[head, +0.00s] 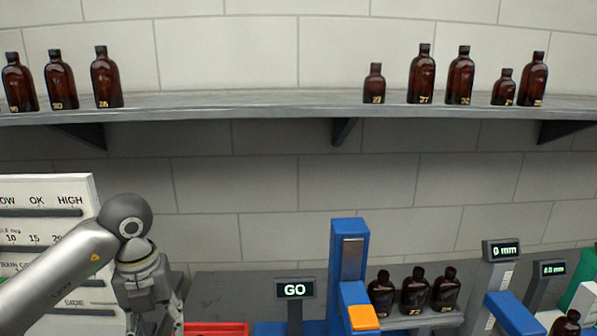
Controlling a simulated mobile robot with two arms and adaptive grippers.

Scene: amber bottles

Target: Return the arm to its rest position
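My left arm comes in from the lower left. Its gripper (152,300) points down at the bottom edge, in front of the grey bench. Its fingertips are cut off by the frame, so I cannot tell whether it is open or shut or holds anything. My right gripper is not in view. Amber bottles stand upright on the wall shelf (235,100): a group of three at the left, including one bottle (106,78), and several at the right, including a small one (374,84).
A blue stand (348,262) with an orange part rises beside a "GO" display (295,290). Three amber bottles (414,290) stand to its right. A "0 mm" gauge (501,251) stands further right. A white labelled board (45,187) is behind my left arm; a red tray (217,329) lies low.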

